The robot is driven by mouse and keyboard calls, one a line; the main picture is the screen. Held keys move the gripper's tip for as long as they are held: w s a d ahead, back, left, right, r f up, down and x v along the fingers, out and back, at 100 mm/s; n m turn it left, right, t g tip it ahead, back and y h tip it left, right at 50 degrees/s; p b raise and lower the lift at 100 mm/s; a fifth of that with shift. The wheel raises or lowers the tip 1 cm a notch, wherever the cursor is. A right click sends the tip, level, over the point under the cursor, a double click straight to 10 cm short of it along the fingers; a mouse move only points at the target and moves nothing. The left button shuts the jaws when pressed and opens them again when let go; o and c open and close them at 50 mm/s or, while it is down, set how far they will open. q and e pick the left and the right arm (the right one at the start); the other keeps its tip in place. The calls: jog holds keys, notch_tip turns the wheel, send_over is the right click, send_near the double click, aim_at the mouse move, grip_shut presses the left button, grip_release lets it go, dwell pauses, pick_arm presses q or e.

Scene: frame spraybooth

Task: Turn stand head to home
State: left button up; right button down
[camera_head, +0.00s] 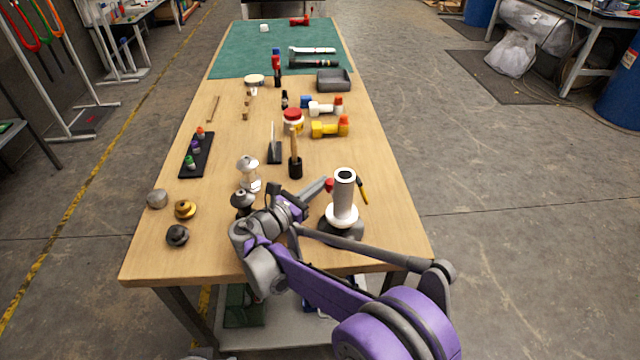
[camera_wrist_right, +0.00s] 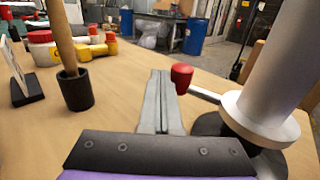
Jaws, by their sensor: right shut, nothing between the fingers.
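The stand (camera_head: 343,200) is near the front right of the wooden table. It has an upright pale cylinder with a dark opening on top, a white flange and a dark base. It also shows in the right wrist view (camera_wrist_right: 290,60), cut off at the top. A lever with a red knob (camera_wrist_right: 181,77) sticks out from it to the left; the knob also shows in the head view (camera_head: 329,184). My right gripper (camera_head: 322,183) is shut and empty, its fingers (camera_wrist_right: 157,80) just left of the knob. Whether they touch it is unclear. My left gripper is out of view.
A wooden-handled tool stands in a black cup (camera_head: 295,169) left of the fingers. A yellow-and-black tool (camera_head: 362,190) is behind the stand. Metal, brass and black knobs (camera_head: 185,209) lie at the front left. The table (camera_head: 385,225) is bare right of the stand.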

dwell(0.7)
jog(key=v, duration=0.9)
jog(key=shift+s+a+f, duration=0.1)
jog(key=shift+a, duration=0.1)
jog(key=shift+s+a, duration=0.4)
jog(key=shift+s, duration=0.2)
jog(key=s+a+n+t+y+b, duration=0.2)
jog(key=s+n+t+y, duration=0.4)
jog(key=s, duration=0.9)
pick_arm(q)
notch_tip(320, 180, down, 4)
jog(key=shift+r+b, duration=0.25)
jog(key=shift+b, duration=0.3)
pick_arm(e)
jog(key=w+d+y, duration=0.1)
jog(key=w, duration=0.3)
jog(key=w+d+y, duration=0.1)
jog(key=w+d, duration=0.1)
jog(key=w, duration=0.2)
jog(key=w+d+r, duration=0.1)
jog(key=w+d, duration=0.1)
jog(key=w, duration=0.2)
jog(key=shift+w+n+g+y, duration=0.1)
jog(key=shift+n+g+y, duration=0.2)
jog(key=shift+g+y, duration=0.1)
